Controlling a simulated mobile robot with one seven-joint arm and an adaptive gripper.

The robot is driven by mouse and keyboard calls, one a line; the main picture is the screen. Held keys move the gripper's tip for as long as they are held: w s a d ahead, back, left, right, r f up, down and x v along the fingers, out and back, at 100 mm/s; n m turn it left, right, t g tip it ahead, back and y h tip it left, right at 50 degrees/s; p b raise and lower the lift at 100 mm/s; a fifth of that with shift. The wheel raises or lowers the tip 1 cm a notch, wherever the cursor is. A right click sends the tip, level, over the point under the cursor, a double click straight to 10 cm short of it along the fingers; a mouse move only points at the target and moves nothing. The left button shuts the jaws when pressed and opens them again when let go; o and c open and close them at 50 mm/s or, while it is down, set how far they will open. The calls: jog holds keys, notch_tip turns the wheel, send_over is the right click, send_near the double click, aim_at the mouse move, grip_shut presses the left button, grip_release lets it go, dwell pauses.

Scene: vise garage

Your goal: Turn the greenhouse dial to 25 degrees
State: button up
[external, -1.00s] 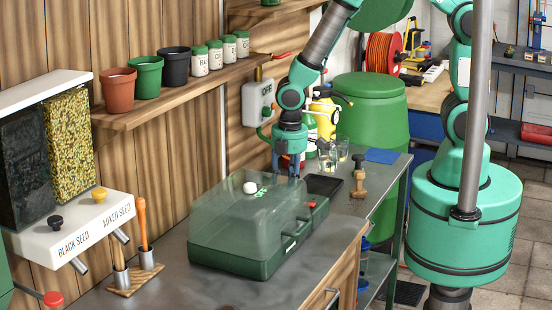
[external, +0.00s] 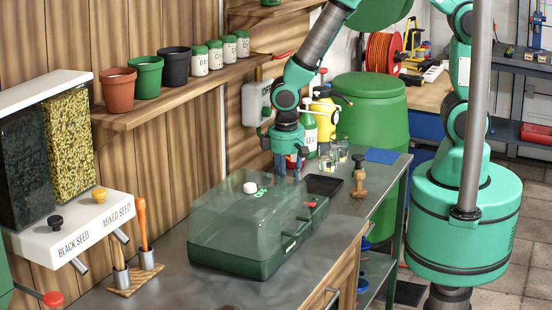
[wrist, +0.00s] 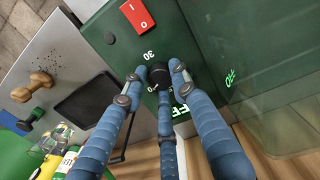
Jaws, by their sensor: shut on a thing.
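The greenhouse (external: 235,262) has a dark green base and a clear lid, and it stands on the metal bench. In the wrist view its dial (wrist: 160,74) is a small black knob on the green panel (wrist: 196,90), between a "30" mark and another mark that looks like "0". My gripper (wrist: 158,82) has three blue padded fingers closed around the dial; in the external view it reaches down at the greenhouse's far end (external: 290,172). The fingers partly cover the dial and scale, so I cannot read its exact setting. A red switch (wrist: 137,16) sits beside the dial.
A black tray (external: 325,186) and a wooden stamp-like tool (external: 358,180) lie close to the gripper. Glasses (external: 327,162) and a green bottle (external: 309,135) stand behind. A wall box (external: 256,103) and a shelf with pots (external: 146,77) are near the arm.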

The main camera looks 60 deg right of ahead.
jog(key=m, duration=0.4)
jog(key=shift+s+f+m+g, duration=0.2)
jog(key=shift+s+m+g, duration=0.1)
jog(key=m, duration=0.5)
jog(key=shift+m, duration=0.3)
jog(key=shift+w, duration=0.1)
jog(key=o, duration=1.1)
jog(key=shift+a, duration=0.15)
jog(key=shift+w+r, duration=0.1)
jog(key=shift+r, duration=0.1)
